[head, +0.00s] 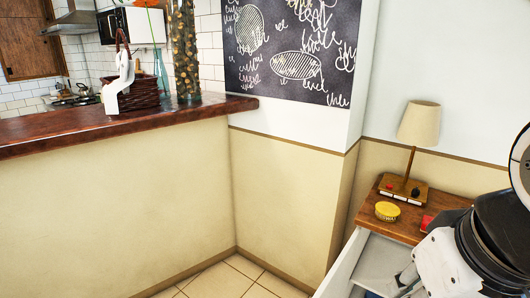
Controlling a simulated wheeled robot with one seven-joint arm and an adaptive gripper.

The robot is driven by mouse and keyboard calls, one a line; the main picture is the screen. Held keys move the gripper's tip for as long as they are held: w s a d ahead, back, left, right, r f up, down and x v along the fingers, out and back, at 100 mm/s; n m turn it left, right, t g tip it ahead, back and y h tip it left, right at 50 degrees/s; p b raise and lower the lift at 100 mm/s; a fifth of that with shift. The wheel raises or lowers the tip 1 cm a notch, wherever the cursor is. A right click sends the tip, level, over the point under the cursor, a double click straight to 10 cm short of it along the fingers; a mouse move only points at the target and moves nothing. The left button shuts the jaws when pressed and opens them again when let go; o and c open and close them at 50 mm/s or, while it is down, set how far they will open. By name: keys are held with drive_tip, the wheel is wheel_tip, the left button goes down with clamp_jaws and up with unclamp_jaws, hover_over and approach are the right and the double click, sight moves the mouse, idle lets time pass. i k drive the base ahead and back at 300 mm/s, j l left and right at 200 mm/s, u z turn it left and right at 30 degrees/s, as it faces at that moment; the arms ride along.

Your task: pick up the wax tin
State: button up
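A small yellow oval item (387,211) lies on the wooden top of the cabinet at the right, in front of the lamp. It may be the wax tin, but no label can be read. A small red item (426,223) lies to its right, partly hidden behind my arm. My arm comes in at the right edge, over the right part of the cabinet. I cannot make out my gripper's fingers.
A lamp (418,125) with a cream shade stands on the cabinet top (402,230), behind the yellow item. A white drawer (378,262) is open below. A counter (60,138) with a wicker basket (133,94) and a tall vase (186,50) runs along the left.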

sight(386, 211)
drive_tip(key=j+z, duration=0.1)
drive_tip(key=z, duration=0.25)
drive_tip(key=j+z, duration=0.15)
drive_tip(key=z, duration=0.2)
drive_tip(key=j+z, duration=0.3)
drive_tip(key=j, duration=0.5)
drive_tip(key=j+z, duration=0.25)
drive_tip(key=j, duration=0.55)
drive_tip(key=k+j, duration=0.1)
drive_tip(key=j, duration=0.45)
